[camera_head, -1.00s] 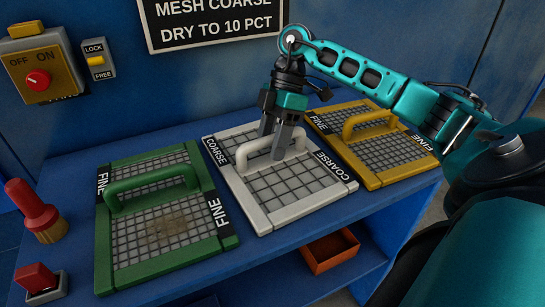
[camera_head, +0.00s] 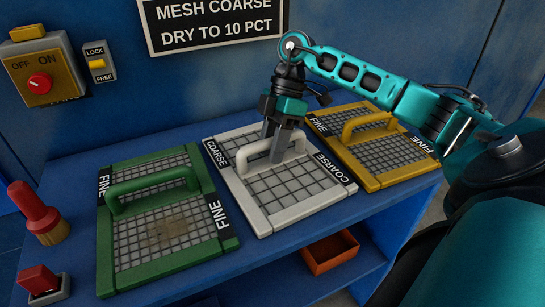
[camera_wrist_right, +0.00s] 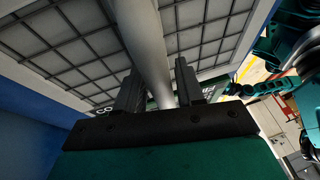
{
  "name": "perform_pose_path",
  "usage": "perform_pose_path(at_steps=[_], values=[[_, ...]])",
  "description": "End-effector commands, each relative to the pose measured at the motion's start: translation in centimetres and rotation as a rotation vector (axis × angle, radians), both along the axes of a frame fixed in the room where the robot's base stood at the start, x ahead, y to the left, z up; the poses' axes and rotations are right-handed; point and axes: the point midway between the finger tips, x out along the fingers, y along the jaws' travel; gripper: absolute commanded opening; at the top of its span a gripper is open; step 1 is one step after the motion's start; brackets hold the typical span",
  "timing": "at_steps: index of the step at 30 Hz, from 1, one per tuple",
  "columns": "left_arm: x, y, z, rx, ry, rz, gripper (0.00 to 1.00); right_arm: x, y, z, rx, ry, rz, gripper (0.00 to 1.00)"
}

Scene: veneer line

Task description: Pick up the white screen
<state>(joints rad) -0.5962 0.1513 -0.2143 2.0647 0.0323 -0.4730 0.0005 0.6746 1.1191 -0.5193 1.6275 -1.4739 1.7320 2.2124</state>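The white screen (camera_head: 296,190), labelled COARSE on two edges, lies flat on the blue bench between a green and a yellow screen. Its raised white handle (camera_head: 241,159) crosses its far part. My right gripper (camera_head: 273,148) points down at the handle, one finger on each side, and looks shut on it. In the right wrist view, the handle (camera_wrist_right: 149,45) runs between the two dark fingers (camera_wrist_right: 160,88), with the screen's mesh (camera_wrist_right: 75,50) behind. The fingertips are partly hidden. My left gripper is not in view.
The green screen (camera_head: 165,232) marked FINE lies to the left and the yellow screen (camera_head: 385,155) close on the right. A red-handled brush (camera_head: 34,210) and a red block (camera_head: 39,281) stand at the far left. An orange bin (camera_head: 330,252) sits on the lower shelf.

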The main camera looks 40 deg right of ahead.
Motion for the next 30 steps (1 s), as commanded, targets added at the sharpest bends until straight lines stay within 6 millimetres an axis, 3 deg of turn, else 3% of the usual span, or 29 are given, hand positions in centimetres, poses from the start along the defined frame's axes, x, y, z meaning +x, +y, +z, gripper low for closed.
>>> perform_pose_path(at_steps=[11, 30], values=[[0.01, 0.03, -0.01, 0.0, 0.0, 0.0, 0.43, 0.01, 0.0, 0.02, 0.0, 0.0, 0.0, 0.01], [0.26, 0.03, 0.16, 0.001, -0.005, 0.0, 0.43, 0.03, 0.01, 0.03, 0.001, -0.001, -0.001, 0.0]])
